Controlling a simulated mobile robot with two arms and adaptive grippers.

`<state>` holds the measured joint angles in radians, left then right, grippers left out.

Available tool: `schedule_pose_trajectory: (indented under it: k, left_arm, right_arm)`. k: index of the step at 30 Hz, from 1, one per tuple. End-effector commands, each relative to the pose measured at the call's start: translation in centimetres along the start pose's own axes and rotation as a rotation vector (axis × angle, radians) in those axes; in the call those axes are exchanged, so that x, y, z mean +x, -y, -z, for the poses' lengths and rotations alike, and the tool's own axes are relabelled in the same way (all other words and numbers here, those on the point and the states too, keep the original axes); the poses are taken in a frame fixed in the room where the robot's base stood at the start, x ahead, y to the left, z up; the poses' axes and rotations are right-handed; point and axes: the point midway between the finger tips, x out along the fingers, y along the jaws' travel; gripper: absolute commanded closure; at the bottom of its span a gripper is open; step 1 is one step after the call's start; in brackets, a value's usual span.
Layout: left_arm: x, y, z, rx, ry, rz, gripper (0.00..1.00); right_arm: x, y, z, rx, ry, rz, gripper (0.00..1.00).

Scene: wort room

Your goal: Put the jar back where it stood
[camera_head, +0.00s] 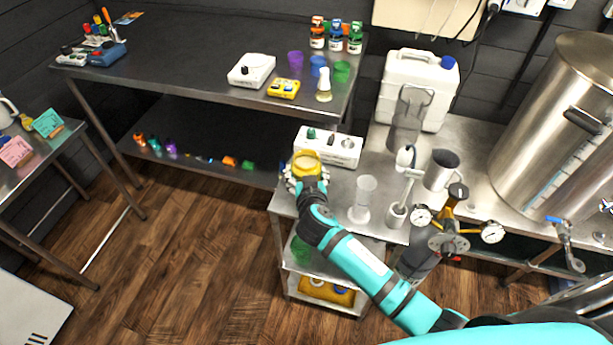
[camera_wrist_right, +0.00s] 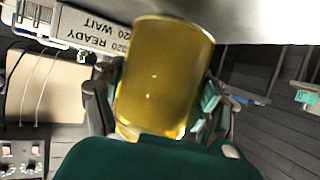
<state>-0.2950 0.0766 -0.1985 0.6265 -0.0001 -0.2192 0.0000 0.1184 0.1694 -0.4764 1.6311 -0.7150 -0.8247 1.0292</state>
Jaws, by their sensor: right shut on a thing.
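The jar (camera_head: 306,161) is amber-yellow and sits in my right gripper (camera_head: 305,180), at the left end of the steel bench beside the white block. In the right wrist view the jar (camera_wrist_right: 165,80) fills the space between the two fingers of my right gripper (camera_wrist_right: 160,105), which are shut around its sides. I cannot tell whether its base touches the bench top (camera_head: 338,190). My left gripper is not in view.
A white block (camera_head: 328,147) with small dark and green pieces stands just behind the jar; its label "READY" and "WAIT" shows in the wrist view. A clear cylinder (camera_head: 363,195), a metal cup (camera_head: 440,170) and a white jug (camera_head: 412,90) stand to the right.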

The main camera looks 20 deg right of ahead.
Motion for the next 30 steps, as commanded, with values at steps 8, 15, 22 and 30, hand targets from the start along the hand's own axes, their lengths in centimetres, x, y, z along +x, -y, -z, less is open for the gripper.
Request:
schedule_pose_trajectory:
  k: [8, 15, 22, 30]
  left_arm:
    - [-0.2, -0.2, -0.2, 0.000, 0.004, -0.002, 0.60]
    - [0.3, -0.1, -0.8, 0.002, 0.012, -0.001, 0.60]
    - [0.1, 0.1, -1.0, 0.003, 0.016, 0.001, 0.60]
    - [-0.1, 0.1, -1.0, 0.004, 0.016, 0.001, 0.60]
  right_arm:
    - [0.5, 0.0, -1.2, 0.000, -0.004, 0.001, 0.75]
    - [0.7, 0.0, -1.7, 0.000, -0.003, 0.001, 0.75]
    - [0.6, 0.0, -1.6, -0.001, -0.001, 0.000, 0.01]
    - [0.6, 0.0, -1.4, -0.001, -0.002, 0.000, 0.01]
